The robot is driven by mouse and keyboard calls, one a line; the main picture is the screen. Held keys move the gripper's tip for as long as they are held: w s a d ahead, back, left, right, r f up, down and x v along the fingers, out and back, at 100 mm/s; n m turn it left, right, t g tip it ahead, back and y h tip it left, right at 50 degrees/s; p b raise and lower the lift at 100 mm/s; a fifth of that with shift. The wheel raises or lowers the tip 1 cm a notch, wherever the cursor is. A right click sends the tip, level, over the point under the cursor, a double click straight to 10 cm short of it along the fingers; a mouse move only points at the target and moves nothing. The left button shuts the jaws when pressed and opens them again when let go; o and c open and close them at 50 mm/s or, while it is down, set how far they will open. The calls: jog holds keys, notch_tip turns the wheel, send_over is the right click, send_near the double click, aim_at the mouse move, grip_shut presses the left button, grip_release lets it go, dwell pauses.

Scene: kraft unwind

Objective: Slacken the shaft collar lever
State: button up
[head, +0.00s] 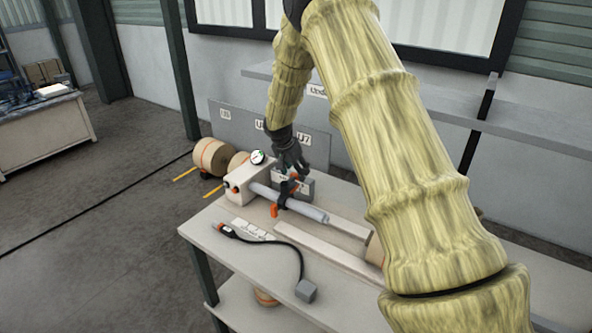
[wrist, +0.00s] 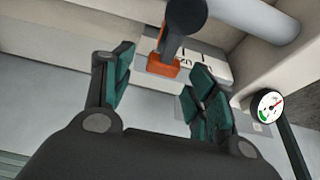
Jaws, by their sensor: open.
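A grey shaft (head: 308,210) runs out from a pale block-shaped housing (head: 240,178) on the bench. A black collar (head: 284,198) with an orange lever (head: 274,211) sits around the shaft. In the wrist view the black collar (wrist: 187,14) is at the top, and its orange lever (wrist: 164,66) appears between my fingertips. My gripper (head: 292,172) is over the shaft, close to the collar, behind it as the head view sees it. In the wrist view my gripper (wrist: 163,75) is open, with green pads apart on either side of the lever. Whether a pad touches it I cannot tell.
A dial gauge (head: 257,157) stands on the housing. A grey sign board (head: 236,124) stands at the back.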

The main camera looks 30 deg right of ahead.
jog(key=shift+w+x, duration=0.2)
jog(key=shift+x, duration=0.75)
jog(key=shift+s+r, duration=0.1)
jog(key=shift+s, duration=0.05)
jog(key=shift+a, duration=0.1)
grip_shut()
